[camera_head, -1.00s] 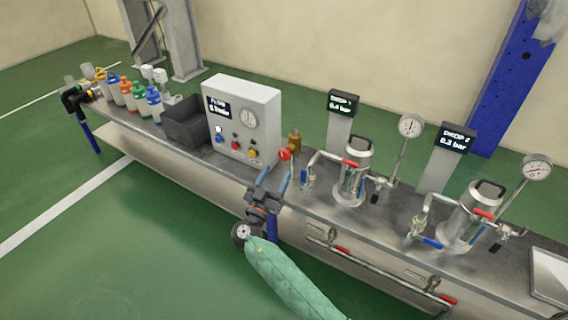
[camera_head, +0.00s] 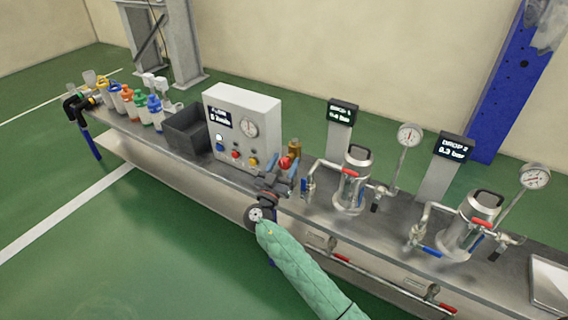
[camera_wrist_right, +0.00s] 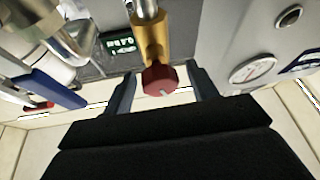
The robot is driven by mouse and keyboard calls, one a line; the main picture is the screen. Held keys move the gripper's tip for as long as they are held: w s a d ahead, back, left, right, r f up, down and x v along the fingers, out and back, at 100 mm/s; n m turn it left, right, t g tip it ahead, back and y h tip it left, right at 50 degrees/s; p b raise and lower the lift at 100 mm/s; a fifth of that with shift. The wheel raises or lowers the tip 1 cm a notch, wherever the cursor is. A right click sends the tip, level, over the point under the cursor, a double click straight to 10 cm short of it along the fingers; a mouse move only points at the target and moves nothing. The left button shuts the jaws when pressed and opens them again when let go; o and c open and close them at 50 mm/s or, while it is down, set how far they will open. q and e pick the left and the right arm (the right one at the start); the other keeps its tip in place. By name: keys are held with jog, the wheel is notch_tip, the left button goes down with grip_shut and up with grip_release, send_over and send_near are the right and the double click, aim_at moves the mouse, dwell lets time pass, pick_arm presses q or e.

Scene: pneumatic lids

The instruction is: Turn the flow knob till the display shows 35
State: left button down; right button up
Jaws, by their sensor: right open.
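The red knob (camera_head: 286,162) sits on the front of a brass valve (camera_head: 294,148), right of the white control box. The right wrist view shows the red knob (camera_wrist_right: 160,80) with a pale pointer mark, below the brass body (camera_wrist_right: 151,38). My right gripper (camera_head: 284,174) is open. In the wrist view its fingers (camera_wrist_right: 161,72) stand on either side of the knob, with gaps; contact is not visible. The control box display (camera_head: 220,117) has white text too blurred to read surely. A small green-lettered display (camera_wrist_right: 122,44) is also unreadable. My left gripper is out of view.
The white control box (camera_head: 262,104) with gauge and coloured buttons stands close left of the valve. A dark bin (camera_head: 186,128) and several bottles stand further left. Two metal canisters (camera_head: 353,180) with pipes and gauges stand to the right. The bench front (camera_head: 190,181) is open.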

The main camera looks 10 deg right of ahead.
jog(key=shift+c, duration=0.2)
jog(key=c, duration=0.9)
jog(key=shift+c, duration=0.2)
jog(key=shift+n, duration=0.4)
